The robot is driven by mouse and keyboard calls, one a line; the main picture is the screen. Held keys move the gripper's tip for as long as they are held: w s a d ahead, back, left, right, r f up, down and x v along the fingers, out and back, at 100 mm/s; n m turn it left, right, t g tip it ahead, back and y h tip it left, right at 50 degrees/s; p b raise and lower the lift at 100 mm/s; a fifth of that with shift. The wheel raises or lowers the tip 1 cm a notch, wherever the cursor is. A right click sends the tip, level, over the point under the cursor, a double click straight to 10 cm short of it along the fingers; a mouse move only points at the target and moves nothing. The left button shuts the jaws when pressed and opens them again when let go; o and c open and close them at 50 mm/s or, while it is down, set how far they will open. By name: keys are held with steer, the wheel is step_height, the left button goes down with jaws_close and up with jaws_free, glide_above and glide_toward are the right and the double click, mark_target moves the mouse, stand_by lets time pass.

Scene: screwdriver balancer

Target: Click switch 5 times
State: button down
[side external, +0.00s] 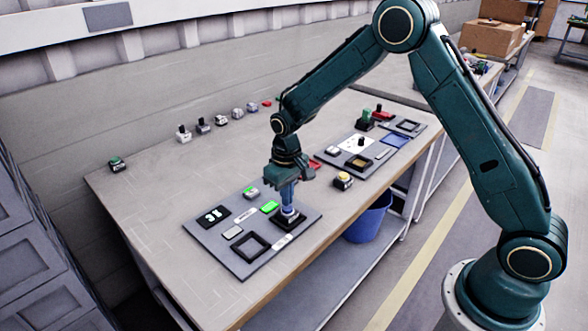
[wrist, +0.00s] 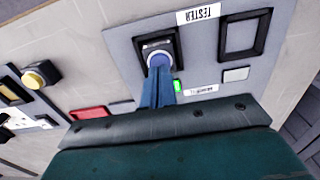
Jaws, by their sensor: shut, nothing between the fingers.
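A square black switch housing (side external: 286,223) with a pale, bluish round cap sits in the socket of the grey tester panel (side external: 240,265). In the wrist view the black housing (wrist: 145,41) and its blue round cap (wrist: 158,60) show ahead of the fingers. My gripper (side external: 289,207) points straight down over the switch, its blue fingers shut together with nothing between them. The fingertips (wrist: 157,78) are at or just above the cap; I cannot tell whether they touch it. The fingers hide part of the cap.
A yellow-topped button box (side external: 343,181) stands to the right. Another panel (side external: 360,147) lies behind. Several small parts line the table's back.

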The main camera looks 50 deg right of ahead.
steer(key=shift+f, duration=0.7)
stand_by(0.7)
steer(key=shift+r, duration=0.1)
stand_by(0.3)
steer(key=shift+r, duration=3.4)
steer(key=shift+r, duration=3)
steer(key=shift+f, duration=2.3)
steer(key=shift+f, duration=0.1)
steer(key=shift+f, duration=3.15)
